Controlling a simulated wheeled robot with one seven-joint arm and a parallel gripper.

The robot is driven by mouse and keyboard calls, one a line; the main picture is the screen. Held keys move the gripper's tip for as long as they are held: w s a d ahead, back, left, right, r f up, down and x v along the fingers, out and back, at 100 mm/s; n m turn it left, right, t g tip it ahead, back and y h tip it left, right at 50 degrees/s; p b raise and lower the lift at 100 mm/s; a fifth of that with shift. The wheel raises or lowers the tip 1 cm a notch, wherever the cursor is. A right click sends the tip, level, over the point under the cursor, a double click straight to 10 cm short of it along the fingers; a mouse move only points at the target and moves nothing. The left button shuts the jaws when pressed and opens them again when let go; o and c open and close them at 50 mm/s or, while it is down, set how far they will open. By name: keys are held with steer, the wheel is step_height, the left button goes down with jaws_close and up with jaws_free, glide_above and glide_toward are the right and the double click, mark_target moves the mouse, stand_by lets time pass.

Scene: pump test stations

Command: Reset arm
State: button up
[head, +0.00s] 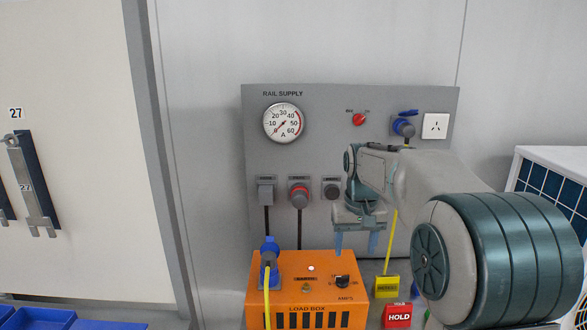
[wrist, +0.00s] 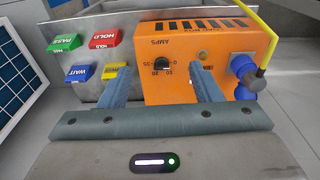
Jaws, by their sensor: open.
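My gripper (head: 358,243) is open and empty, pointing down, with its two blue fingers apart. In the head view it hangs just above and in front of the right side of the orange load box (head: 290,292). I cannot tell whether a finger touches the box. My arm covers part of the panel behind.
A grey rail supply panel (head: 330,110) with a round gauge (head: 283,122) stands behind. A blue plug with a yellow cable (head: 269,262) is at the box's left. Red HOLD (head: 398,313) and yellow (head: 387,286) blocks are right; green (wrist: 66,43) and blue (wrist: 79,73) blocks show too.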

steer(key=s+f+t, duration=0.1)
steer(key=s+f, duration=0.2)
steer(key=s, duration=1)
steer(key=s+f+t, duration=0.1)
steer(key=s+f, duration=0.2)
steer(key=s, duration=1)
steer(key=shift+s+d, duration=0.1)
